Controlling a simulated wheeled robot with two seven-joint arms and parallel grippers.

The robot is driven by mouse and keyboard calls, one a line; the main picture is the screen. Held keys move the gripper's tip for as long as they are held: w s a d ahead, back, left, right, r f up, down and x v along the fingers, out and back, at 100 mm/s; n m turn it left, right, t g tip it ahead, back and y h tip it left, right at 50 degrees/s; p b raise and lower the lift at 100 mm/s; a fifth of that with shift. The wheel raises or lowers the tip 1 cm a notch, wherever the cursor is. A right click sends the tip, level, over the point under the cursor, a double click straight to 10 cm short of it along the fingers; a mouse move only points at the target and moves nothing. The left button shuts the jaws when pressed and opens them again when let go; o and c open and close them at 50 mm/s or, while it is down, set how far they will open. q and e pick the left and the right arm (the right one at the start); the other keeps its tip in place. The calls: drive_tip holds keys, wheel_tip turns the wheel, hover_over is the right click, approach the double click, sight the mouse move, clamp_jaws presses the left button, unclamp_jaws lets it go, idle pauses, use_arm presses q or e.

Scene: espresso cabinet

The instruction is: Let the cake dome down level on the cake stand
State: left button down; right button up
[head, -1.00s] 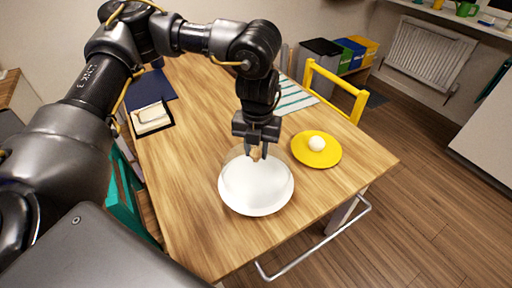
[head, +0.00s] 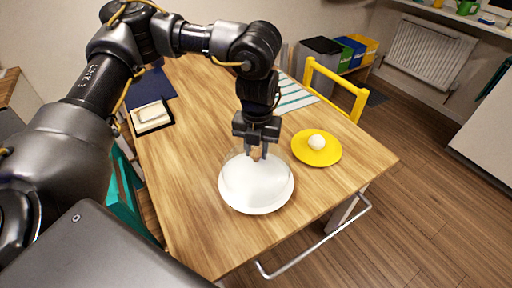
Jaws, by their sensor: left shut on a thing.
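The cake stand (head: 257,207) is a round white plate near the front of the wooden table. The cake dome (head: 243,166) is clear and hard to make out; its faint outline shows over the far part of the stand, with a small brown knob (head: 256,155) on top. My left gripper (head: 257,154) points down and is shut on the knob of the dome. I cannot tell whether the dome's rim touches the stand. My right gripper is not in view.
A yellow plate (head: 329,155) with a white ball (head: 316,142) lies to the right of the stand. A yellow chair (head: 335,83) stands at the table's far right side. A black tray (head: 152,119) lies at the left. The table left of the stand is clear.

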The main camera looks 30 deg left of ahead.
use_arm(q)
drive_tip(key=shift+f, duration=0.1)
idle(0.3)
drive_tip(key=c, duration=1)
unclamp_jaws()
drive_tip(key=shift+o, duration=0.5)
drive_tip(key=o, duration=0.5)
